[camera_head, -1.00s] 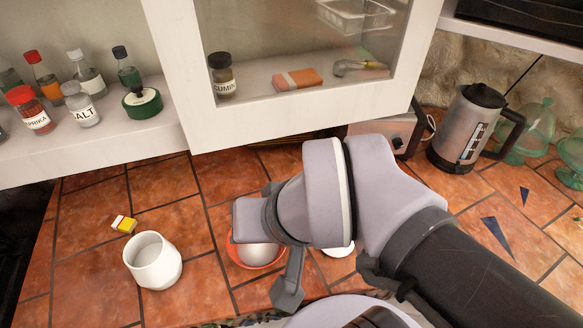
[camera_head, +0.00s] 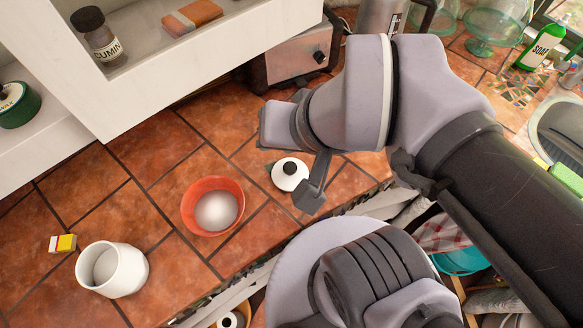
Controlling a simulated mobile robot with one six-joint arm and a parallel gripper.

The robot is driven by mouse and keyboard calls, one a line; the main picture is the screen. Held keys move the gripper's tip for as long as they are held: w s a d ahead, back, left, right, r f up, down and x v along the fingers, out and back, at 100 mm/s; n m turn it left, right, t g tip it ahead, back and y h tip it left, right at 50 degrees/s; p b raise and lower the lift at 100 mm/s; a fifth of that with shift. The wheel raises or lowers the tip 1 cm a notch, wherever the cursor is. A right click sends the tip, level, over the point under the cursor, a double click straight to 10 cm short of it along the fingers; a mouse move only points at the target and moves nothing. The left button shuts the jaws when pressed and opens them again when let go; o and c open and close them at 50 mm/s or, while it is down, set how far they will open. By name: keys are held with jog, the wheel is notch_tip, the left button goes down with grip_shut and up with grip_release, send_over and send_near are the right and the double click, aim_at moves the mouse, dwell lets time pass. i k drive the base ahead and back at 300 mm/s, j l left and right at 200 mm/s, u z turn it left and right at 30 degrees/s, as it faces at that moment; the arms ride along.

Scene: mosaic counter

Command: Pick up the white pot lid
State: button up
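The white pot lid (camera_head: 281,181), round with a black knob, lies on the tiled counter between the orange bowl and my gripper. My gripper (camera_head: 294,164) is open, its two fingers spread apart. It hangs over the lid's right side, with one finger toward the back and the other toward the front edge. The lid is mostly clear in this view. I cannot tell how high the fingers are above it, and nothing shows between them except the lid below.
An orange bowl (camera_head: 190,204) holding a white round object (camera_head: 217,211) stands left of the lid. A white cup (camera_head: 127,271) and a small yellow box (camera_head: 62,243) are farther left. A toaster (camera_head: 297,59) stands behind.

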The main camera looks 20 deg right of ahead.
aim_at(287, 173)
jog(key=k+u, duration=0.1)
jog(key=u, duration=0.3)
jog(key=j+u, duration=0.15)
jog(key=u, duration=0.25)
jog(key=k+j+u, duration=0.1)
jog(key=u, duration=0.3)
jog(key=j+u, duration=0.15)
jog(key=u, duration=0.25)
jog(key=k, duration=0.05)
